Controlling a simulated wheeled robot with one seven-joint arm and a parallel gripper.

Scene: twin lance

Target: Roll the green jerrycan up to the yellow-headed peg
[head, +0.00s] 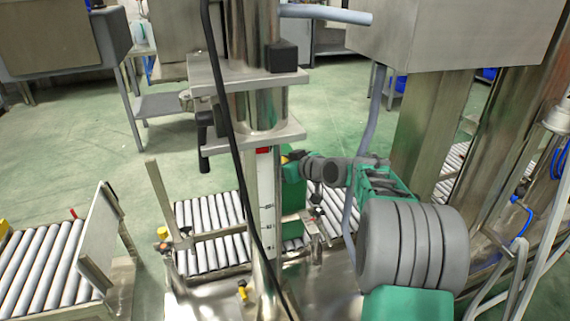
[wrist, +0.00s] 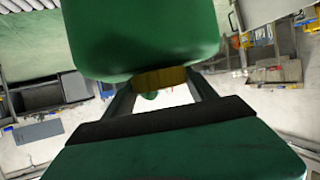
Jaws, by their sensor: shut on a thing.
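The green jerrycan (head: 292,195) stands upright at the roller conveyor (head: 208,228) in the head view, partly hidden by the steel column. In the wrist view the jerrycan (wrist: 145,35) fills the upper middle, with an ochre part (wrist: 160,78) at its near edge. My gripper (wrist: 160,88) has its two fingers on either side of that ochre part and is shut on the jerrycan. In the head view my wrist comes to the jerrycan's top from the right; the fingertips are hard to make out. A small yellow-headed peg (head: 243,289) stands on the steel frame at the near edge, left of the column base.
A steel column (head: 262,210) with a black cable stands in front of the conveyor. A second roller conveyor (head: 40,265) with a tilted metal plate (head: 98,238) lies left. A big steel box (head: 455,35) overhangs at upper right.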

